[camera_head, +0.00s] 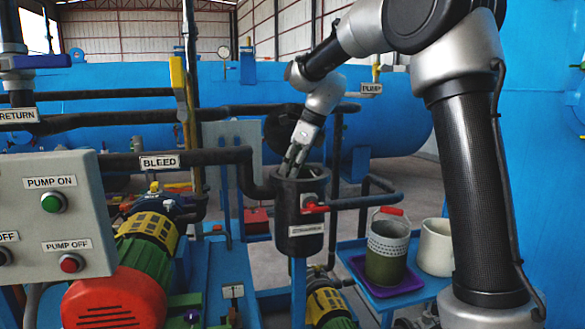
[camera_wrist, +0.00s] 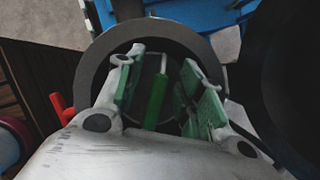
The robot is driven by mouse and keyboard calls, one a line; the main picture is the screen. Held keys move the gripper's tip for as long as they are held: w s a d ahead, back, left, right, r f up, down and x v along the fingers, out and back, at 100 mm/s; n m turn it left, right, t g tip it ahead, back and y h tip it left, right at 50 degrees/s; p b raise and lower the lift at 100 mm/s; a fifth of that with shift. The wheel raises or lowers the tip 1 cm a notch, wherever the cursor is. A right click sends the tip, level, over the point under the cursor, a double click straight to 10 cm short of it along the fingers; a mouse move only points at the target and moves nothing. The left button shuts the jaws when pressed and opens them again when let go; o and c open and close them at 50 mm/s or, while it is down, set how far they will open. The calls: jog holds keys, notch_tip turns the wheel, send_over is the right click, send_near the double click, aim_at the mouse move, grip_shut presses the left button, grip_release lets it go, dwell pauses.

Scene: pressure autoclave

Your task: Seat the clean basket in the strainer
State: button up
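The strainer (camera_head: 312,242) is a dark upright cylinder with an open top, at the middle of the head view. Its round rim (camera_wrist: 88,68) rings my fingers in the wrist view. My gripper (camera_head: 291,158) points down into the mouth of the strainer. In the wrist view, my gripper (camera_wrist: 163,66) is open, with green pads on both fingers. A green bar-like handle (camera_wrist: 157,100) with a pale end lies between the fingers, with gaps on both sides. It appears to belong to a basket inside the strainer; the basket's body is hidden.
A red-handled basket (camera_head: 388,242), mesh above and dark green below, stands on a purple tray (camera_head: 410,286) at the right. A cream container (camera_head: 436,248) stands beside it. The BLEED pipe (camera_head: 210,158) and a red-handled valve (camera_head: 314,207) are close to the strainer.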

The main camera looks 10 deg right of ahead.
jog(key=shift+r, duration=0.1)
jog(key=v, duration=1.1)
jog(key=shift+r, duration=0.4)
jog(key=shift+d, duration=0.15)
